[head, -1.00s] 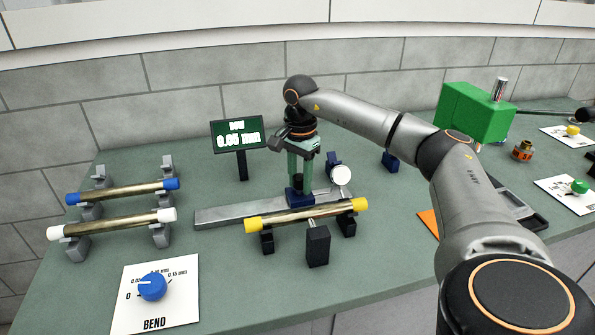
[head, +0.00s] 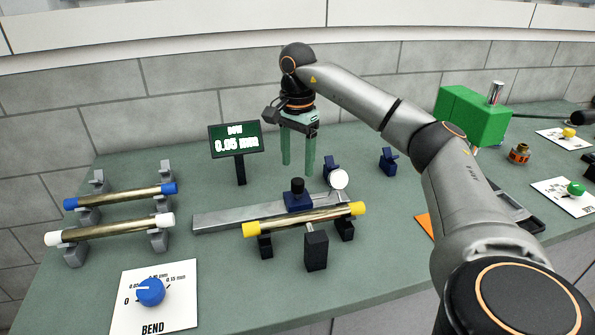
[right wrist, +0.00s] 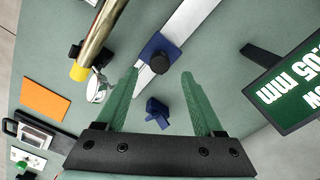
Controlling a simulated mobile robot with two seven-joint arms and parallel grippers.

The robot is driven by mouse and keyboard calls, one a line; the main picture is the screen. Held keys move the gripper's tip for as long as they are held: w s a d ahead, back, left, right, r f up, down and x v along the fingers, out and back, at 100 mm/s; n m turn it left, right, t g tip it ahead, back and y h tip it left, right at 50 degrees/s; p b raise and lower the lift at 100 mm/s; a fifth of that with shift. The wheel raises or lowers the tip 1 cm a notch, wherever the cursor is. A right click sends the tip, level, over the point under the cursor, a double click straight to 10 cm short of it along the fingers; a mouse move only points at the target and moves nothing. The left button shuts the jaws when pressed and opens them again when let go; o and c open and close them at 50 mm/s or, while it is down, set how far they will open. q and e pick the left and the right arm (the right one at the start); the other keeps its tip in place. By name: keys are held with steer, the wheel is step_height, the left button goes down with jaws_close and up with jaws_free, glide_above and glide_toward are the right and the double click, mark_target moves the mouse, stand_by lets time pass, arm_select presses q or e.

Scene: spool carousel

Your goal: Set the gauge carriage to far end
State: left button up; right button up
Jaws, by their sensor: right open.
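The gauge carriage (head: 298,202) is a dark blue block with a black knob on top. My right gripper (head: 298,168) has green fingers pointing down. It is open and empty, above and a little behind the carriage, apart from its knob; its fingers also show in the right wrist view (right wrist: 160,73). My left gripper is not in view.
A brass rod with yellow caps (head: 290,222) rests on black supports in front of the rail. A round white dial (head: 339,179) stands near the rail's right end. A display (head: 236,140) reads 0.05 mm. Two more rods and a BEND knob (head: 151,291) are at left.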

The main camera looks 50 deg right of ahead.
mark_target(298, 181)
step_height(298, 181, up, 6)
steer(key=shift+f+p, duration=0.1)
steer(key=shift+p, duration=0.3)
stand_by(0.4)
